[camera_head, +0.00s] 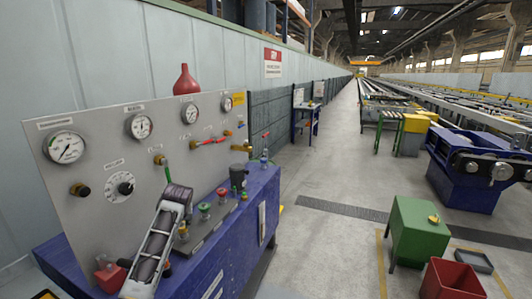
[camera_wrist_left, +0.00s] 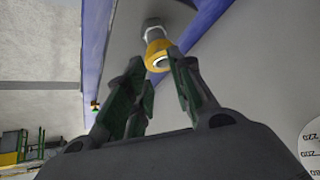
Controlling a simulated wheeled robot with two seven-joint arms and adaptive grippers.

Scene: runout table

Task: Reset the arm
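My left arm rises in front of the gauge panel (camera_head: 95,165) in the head view. My left gripper (camera_head: 186,216) is near the arm's upper end, over the blue bench, and is mostly hidden there by the arm. In the left wrist view the gripper (camera_wrist_left: 158,88) has its two dark green fingers apart, with nothing held between them. A yellow-ringed metal fitting (camera_wrist_left: 158,55) shows just past the fingertips. I cannot tell whether the fingers touch it. My right gripper is in neither view.
The blue bench (camera_head: 228,232) carries green and red knobs (camera_head: 204,208) and a dark cup (camera_head: 238,177). A green box (camera_head: 417,230) and red bin (camera_head: 452,280) stand right. The aisle floor (camera_head: 330,172) is clear.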

